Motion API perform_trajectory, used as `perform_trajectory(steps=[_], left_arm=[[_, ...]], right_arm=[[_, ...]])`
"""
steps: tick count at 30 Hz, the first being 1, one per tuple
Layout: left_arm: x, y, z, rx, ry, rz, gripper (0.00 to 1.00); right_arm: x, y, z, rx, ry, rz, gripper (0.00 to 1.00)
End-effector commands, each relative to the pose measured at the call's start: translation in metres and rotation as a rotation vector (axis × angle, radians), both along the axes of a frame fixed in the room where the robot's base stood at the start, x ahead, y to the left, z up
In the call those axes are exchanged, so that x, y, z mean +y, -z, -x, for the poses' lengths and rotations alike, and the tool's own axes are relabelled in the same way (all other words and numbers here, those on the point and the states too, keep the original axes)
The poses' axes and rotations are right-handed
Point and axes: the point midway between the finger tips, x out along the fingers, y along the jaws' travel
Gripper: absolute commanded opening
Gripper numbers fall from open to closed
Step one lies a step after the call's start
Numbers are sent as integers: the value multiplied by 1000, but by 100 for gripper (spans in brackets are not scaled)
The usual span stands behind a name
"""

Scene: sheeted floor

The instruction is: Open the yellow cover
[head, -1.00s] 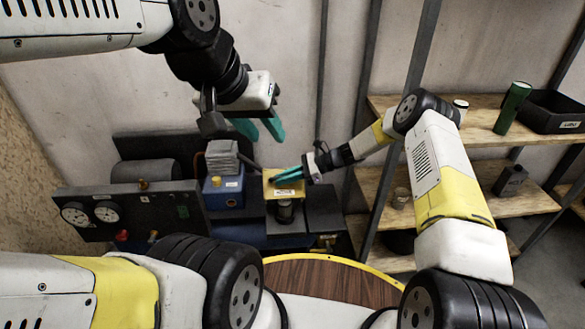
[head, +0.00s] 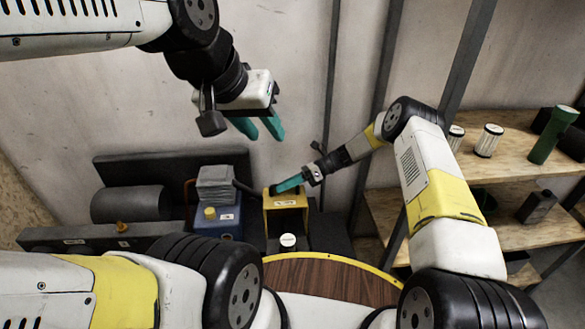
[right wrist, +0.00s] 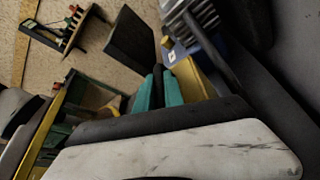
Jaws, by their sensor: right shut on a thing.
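In the right wrist view the teal fingertips (right wrist: 160,88) close around a dark part beside a yellow surface (right wrist: 195,78); the exact grip point is unclear. A white round cap (head: 287,240) shows just in front of the cover. My left gripper (head: 260,128) is open and empty, high above the bench.
A blue box with a yellow cap (head: 218,220) and a grey ribbed block (head: 216,185) stand left of the cover. A dark cylinder (head: 132,204) lies farther left. Wooden shelves (head: 505,150) hold white filters and a green cylinder (head: 552,135) at right.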

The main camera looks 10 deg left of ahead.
Motion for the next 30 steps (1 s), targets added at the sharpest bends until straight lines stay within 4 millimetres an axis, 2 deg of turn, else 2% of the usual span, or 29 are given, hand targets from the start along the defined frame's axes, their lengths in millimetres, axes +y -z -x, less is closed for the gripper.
perform_trajectory(steps=[16,17,20,30], left_arm=[[0,0,0,0,0,0,36],[0,0,0,0,0,0,36],[0,0,0,0,0,0,36],[0,0,0,0,0,0,36]], right_arm=[[-1,3,-1,-3,0,1,0],[-1,3,-1,-3,0,1,16],[-1,2,-1,-3,0,1,34],[0,1,0,-3,0,-1,34]])
